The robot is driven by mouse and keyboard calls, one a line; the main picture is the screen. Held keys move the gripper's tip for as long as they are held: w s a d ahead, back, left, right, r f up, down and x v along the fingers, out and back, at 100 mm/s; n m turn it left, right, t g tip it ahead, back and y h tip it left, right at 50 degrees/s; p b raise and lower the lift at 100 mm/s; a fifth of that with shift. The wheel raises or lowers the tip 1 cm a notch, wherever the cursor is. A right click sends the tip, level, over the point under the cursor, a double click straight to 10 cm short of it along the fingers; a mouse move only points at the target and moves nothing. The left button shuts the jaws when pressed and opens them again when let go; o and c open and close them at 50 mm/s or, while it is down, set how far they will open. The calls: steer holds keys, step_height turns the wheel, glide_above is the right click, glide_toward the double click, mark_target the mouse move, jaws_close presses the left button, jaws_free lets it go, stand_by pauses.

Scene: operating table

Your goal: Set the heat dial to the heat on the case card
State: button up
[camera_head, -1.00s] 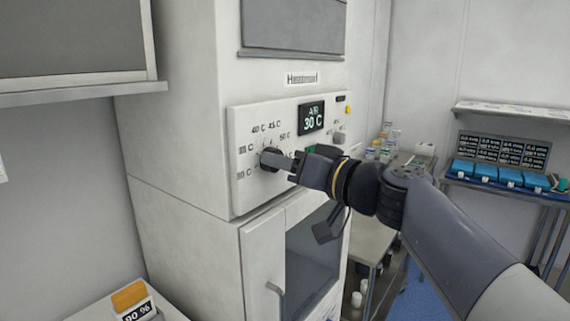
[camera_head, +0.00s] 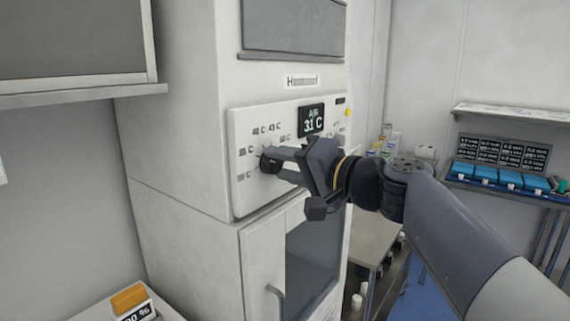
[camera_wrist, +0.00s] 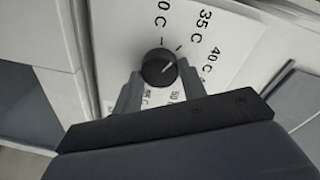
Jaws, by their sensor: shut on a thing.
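The heat dial (camera_head: 267,162) is a round black knob on the white control panel (camera_head: 243,200). It also shows in the wrist view (camera_wrist: 159,68), with a pale pointer line and temperature marks such as 35 C and 40 C around it. My gripper (camera_head: 270,160) is shut on the dial, one finger on each side, as the wrist view (camera_wrist: 157,88) shows. The display (camera_head: 311,119) above reads AIR 31 C. The fingers and hand hide part of the panel. No card that I can identify as the case card shows.
A yellow button (camera_head: 348,112) sits at the panel's right edge. A cabinet with a glass door (camera_head: 312,255) is below. A shelf with blue boxes (camera_head: 485,172) stands at the right. An orange-topped block marked with a percentage (camera_head: 130,298) is at the lower left.

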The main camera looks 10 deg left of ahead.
steer(key=shift+m, duration=0.3)
steer(key=o, duration=1)
steer(key=shift+c, duration=0.2)
steer(key=shift+d, duration=0.15)
steer(key=b+v, duration=0.2)
steer(key=v, duration=0.8)
steer(key=shift+s+d+b, duration=0.2)
steer(key=shift+d+b, duration=0.05)
steer(key=shift+b, duration=0.05)
steer(key=p+x, duration=0.2)
steer(key=x, duration=0.9)
steer(key=shift+p, duration=0.3)
